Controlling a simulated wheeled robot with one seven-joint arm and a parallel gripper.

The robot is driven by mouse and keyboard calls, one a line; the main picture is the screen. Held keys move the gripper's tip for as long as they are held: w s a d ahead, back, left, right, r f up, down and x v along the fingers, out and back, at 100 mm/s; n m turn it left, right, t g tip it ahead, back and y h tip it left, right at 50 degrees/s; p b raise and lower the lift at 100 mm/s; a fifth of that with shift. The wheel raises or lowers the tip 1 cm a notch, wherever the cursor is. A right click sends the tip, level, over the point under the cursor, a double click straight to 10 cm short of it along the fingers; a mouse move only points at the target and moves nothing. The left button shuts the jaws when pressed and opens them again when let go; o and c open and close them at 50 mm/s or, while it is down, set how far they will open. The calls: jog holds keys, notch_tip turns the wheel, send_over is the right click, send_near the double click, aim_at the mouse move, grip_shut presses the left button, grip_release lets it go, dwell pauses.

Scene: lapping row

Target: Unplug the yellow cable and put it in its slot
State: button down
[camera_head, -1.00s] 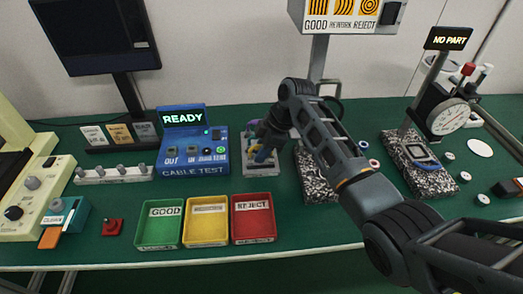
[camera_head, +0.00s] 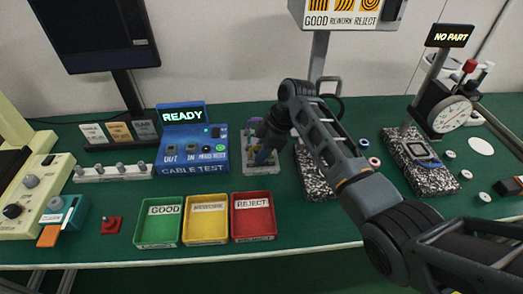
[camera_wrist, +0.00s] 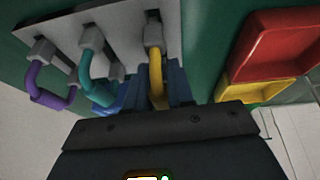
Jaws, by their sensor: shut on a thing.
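The yellow cable (camera_wrist: 156,72) hangs from a grey plug at the pale connector panel (camera_wrist: 112,22) in the wrist view. I cannot tell how far its plug is seated. My gripper (camera_wrist: 155,92) has its blue fingers on either side of the yellow cable and is shut on it, close to the panel. A teal cable (camera_wrist: 90,62) and a purple cable (camera_wrist: 36,82) are on the panel to the left. In the head view my gripper (camera_head: 263,147) is over the grey panel (camera_head: 262,172), and my wrist hides most of the cables.
The blue cable tester (camera_head: 190,157) reads READY, just left of the panel. Green (camera_head: 158,232), yellow (camera_head: 207,230) and red (camera_head: 254,228) trays lie in front. A speckled block (camera_head: 318,185) stands right of the panel, under my arm.

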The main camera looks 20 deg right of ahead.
jog(key=shift+f+b, duration=0.4)
jog(key=shift+f, duration=0.2)
jog(key=c, duration=0.9)
grip_release()
jog(key=shift+r, duration=0.1)
jog(key=v, duration=0.7)
jog(key=shift+d+r, duration=0.15)
jog(key=shift+r, duration=0.1)
